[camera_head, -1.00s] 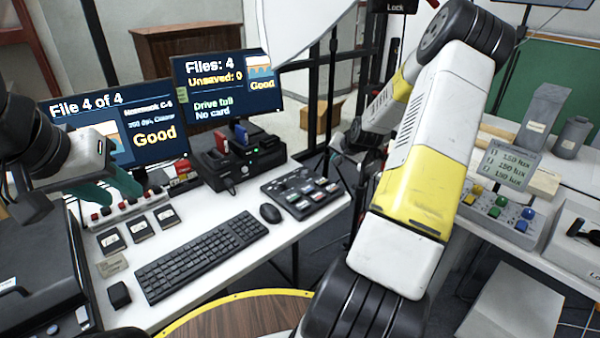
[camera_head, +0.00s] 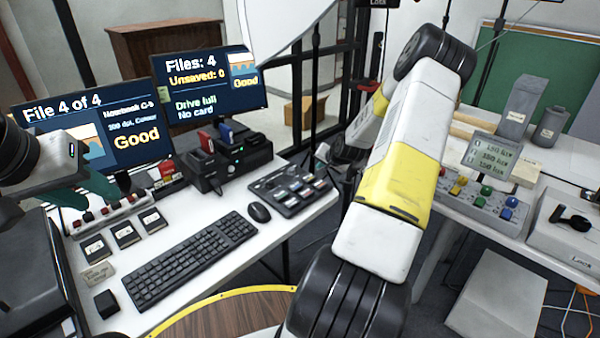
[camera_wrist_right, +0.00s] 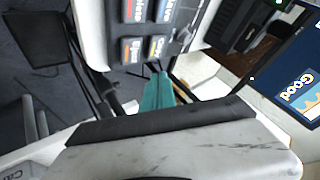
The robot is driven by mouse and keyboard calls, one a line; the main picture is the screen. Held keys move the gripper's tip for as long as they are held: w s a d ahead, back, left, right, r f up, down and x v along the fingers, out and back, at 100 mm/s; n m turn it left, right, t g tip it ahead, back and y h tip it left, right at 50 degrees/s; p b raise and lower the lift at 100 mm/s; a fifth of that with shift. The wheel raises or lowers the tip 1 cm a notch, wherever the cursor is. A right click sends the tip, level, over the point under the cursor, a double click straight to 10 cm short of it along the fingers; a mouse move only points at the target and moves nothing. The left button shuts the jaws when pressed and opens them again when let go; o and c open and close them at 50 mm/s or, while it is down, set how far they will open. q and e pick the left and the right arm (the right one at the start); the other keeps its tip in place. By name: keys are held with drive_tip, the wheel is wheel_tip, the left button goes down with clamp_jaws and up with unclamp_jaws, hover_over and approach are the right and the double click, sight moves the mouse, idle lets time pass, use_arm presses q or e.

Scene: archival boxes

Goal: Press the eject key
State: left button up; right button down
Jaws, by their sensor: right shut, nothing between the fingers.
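A dark key panel (camera_head: 291,189) with rows of small coloured-label keys lies on the white desk, right of the mouse. The labels are too small to read, so I cannot tell which is the eject key. In the right wrist view the panel's keys (camera_wrist_right: 131,50) show at the top. My right gripper (camera_wrist_right: 157,74), with teal fingers, is shut and empty, its tips close to the panel's edge; contact cannot be told. In the head view it is hidden behind my arm. My left gripper (camera_head: 84,190) is over the desk's left side; its opening is unclear.
A black card dock (camera_head: 228,160) with red and blue cards stands behind the keyboard (camera_head: 190,260). The mouse (camera_head: 259,212) lies between keyboard and panel. Two monitors (camera_head: 210,80) stand behind; one reads "Drive full, No card". A box with coloured buttons (camera_head: 484,200) is on the right table.

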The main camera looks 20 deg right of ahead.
sight(320, 185)
drive_tip(key=shift+f, duration=2.3)
drive_tip(key=shift+f, duration=0.15)
drive_tip(key=shift+f, duration=0.25)
drive_tip(key=shift+f, duration=0.5)
idle(1.0)
drive_tip(key=shift+r, duration=0.9)
drive_tip(key=shift+r, duration=2.5)
